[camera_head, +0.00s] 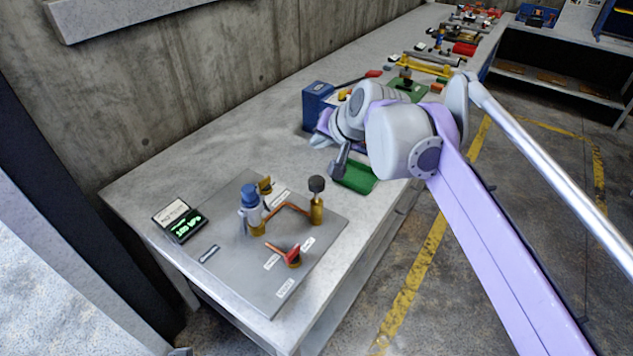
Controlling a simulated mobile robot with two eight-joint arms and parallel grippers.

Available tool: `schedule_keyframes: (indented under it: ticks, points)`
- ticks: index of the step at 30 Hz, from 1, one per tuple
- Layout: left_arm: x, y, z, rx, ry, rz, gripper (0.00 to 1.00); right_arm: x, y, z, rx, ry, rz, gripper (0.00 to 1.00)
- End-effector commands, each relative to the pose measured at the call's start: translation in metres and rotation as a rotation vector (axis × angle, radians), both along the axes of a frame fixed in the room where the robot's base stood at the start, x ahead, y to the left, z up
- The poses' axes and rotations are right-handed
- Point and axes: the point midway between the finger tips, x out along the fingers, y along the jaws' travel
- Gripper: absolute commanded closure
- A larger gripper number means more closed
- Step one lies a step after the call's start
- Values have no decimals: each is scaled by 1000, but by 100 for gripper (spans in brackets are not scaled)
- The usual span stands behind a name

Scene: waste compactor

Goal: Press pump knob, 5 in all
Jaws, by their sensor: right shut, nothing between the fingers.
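A grey panel (222,273) lies on the near end of the bench and bears the pump fittings. A dark round knob (316,184) stands upright on a brass post at the panel's right side. A blue-capped grey fitting (250,203) stands near the middle, joined to the post by a copper pipe (287,208). I cannot tell from the small labels which one is the pump knob. My right gripper (339,162) is shut and empty, beyond and above the dark knob, apart from it. My left gripper is not in view.
A red-handled valve (287,254) sits at the panel's front. A small display (180,221) with green digits stands at the left. A green object (354,177) and a blue box (317,104) lie beyond the panel. Several other items line the bench. A concrete wall bounds the back.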

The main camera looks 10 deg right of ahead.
Motion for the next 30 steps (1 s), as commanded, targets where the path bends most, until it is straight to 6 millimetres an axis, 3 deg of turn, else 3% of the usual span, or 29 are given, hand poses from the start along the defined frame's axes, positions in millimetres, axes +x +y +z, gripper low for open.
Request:
schedule_keyframes:
  ticks: [12, 19, 30]
  points:
    - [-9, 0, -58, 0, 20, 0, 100, 0, 0, -61, 0, 2, -1, 100]
    - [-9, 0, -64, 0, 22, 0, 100, 0, 0, -78, 1, 0, -1, 100]
    - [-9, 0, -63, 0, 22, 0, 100, 0, 0, -79, 1, 0, -1, 100]
